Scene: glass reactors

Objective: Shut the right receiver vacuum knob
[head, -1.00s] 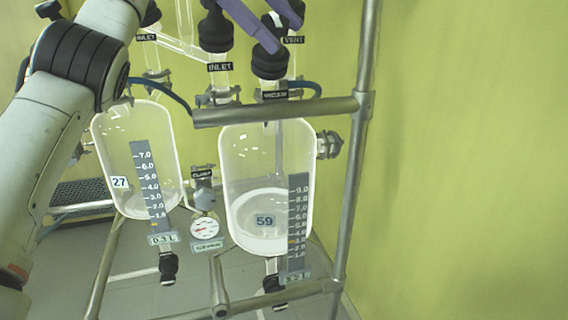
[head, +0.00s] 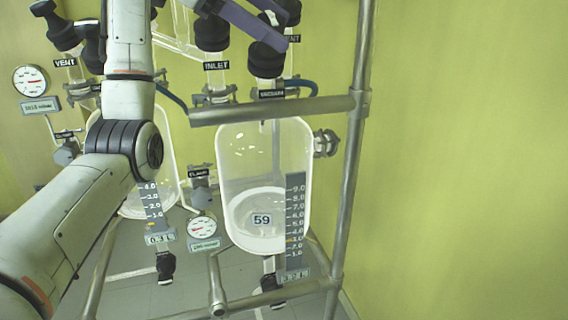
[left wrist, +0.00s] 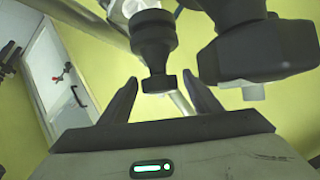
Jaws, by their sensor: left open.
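The right receiver (head: 237,165) is the glass vessel marked 59. Its black vacuum knob (head: 266,62) stands above the VACUUM label in the head view, its top partly covered by a finger. My left gripper (head: 282,29) is open, its purple fingers at the top of that knob. In the left wrist view a black knob (left wrist: 153,45) with a flat handle lies between and just beyond the open fingers (left wrist: 163,88); it looks like the vacuum knob. I cannot tell whether the fingers touch it. My right gripper is out of view.
The black inlet knob (head: 212,34) stands close left of the vacuum knob, and the vent knob (head: 288,12) just behind it. A metal rail (head: 275,109) crosses below, joined to an upright post (head: 355,140). A pressure gauge (head: 202,227) hangs between the vessels. Right of the post is clear.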

